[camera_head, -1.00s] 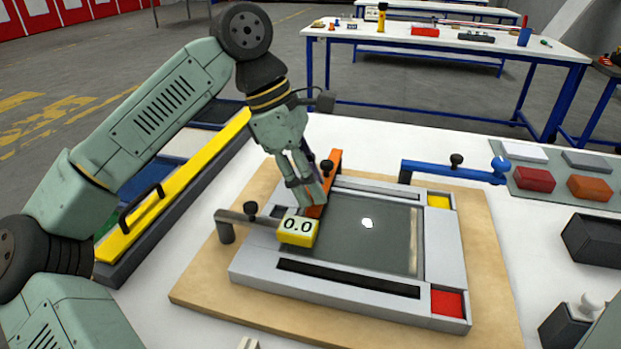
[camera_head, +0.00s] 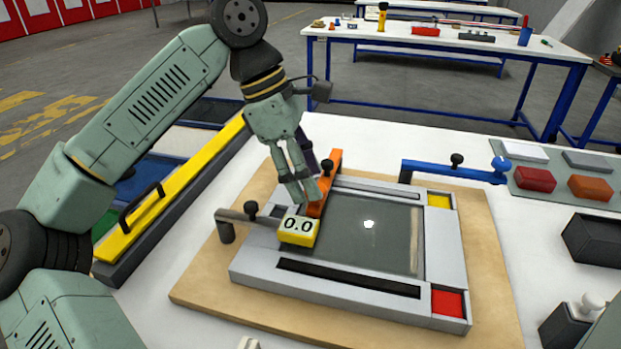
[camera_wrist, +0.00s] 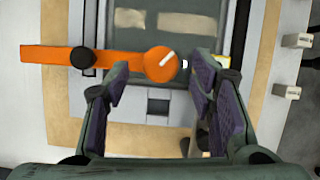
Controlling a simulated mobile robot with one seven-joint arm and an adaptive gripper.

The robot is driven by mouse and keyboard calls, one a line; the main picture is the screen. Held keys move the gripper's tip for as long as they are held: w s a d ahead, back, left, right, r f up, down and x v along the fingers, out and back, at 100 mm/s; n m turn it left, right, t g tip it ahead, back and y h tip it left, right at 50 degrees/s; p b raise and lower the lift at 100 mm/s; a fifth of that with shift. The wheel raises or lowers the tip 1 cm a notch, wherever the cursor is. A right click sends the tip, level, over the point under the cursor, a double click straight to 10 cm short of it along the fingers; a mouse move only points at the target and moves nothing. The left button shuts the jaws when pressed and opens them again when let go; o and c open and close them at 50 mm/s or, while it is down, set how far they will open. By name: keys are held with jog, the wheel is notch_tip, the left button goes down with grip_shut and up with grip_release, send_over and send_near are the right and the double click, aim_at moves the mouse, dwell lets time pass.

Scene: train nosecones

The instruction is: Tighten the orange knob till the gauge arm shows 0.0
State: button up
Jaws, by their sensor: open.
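The orange knob (camera_wrist: 162,63) is round with a white mark, at the end of an orange arm (camera_wrist: 120,56) in the wrist view. The orange arm also shows in the head view (camera_head: 334,164), where my gripper (camera_head: 305,192) hides the knob. In the wrist view my gripper (camera_wrist: 160,72) is open, with a finger to each side of the knob and visible gaps between. I cannot tell its height relative to the knob. The yellow gauge block (camera_head: 298,232) reads 0.0 and sits by the end of a grey gauge arm (camera_head: 246,217).
The grey frame (camera_head: 450,262) with a dark panel lies on a wooden board (camera_head: 486,240). A blue arm (camera_head: 452,171) stands at the back right. A yellow bar with a black handle (camera_head: 160,207) lies left. Coloured blocks (camera_head: 535,180) sit at the right.

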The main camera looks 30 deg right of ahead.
jog(key=v, duration=1)
jog(key=shift+r, duration=0.2)
jog(key=shift+s+a, duration=0.1)
